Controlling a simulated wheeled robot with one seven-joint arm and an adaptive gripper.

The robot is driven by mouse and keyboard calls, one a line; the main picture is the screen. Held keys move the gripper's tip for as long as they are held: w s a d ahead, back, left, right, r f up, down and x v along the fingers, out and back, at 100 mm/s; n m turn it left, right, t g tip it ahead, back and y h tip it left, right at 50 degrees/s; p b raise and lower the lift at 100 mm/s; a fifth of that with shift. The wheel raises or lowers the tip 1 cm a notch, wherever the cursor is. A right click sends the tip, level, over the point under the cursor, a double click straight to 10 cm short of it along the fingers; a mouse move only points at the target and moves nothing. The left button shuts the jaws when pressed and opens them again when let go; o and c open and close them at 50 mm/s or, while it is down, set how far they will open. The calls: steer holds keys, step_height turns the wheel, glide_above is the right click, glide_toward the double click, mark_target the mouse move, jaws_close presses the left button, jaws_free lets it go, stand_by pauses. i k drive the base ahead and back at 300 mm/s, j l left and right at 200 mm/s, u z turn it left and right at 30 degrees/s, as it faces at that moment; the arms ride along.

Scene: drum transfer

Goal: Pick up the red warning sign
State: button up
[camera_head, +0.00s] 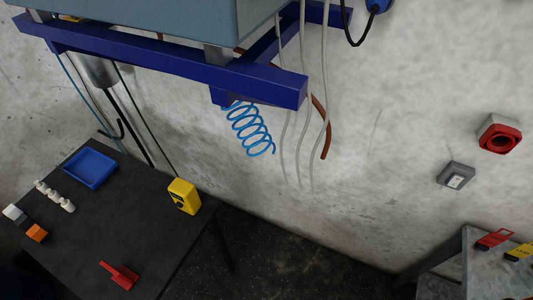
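A flat red piece with a dark cut-out or mark (494,239) lies on the metal table at the right edge of the head view. It looks like a sign or tag, but its print is too small to read. A second red thing (122,275), with a flat part and a thin handle-like part, lies near the front of the dark table at the left. I cannot tell for sure which of the two is the red warning sign. My gripper is not in view.
The dark table (130,215) also holds a blue tray (90,168), a yellow box (184,196), white pieces (55,196) and an orange block (37,232). A yellow piece (520,252) lies beside the right red one. A blue frame (170,58) hangs overhead. Floor shows between the tables.

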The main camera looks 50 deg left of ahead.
mark_target(125, 278)
steer(key=u, duration=3.45)
steer(key=j+z, duration=0.8)
steer(key=k+l, duration=0.05)
steer(key=l, duration=0.05)
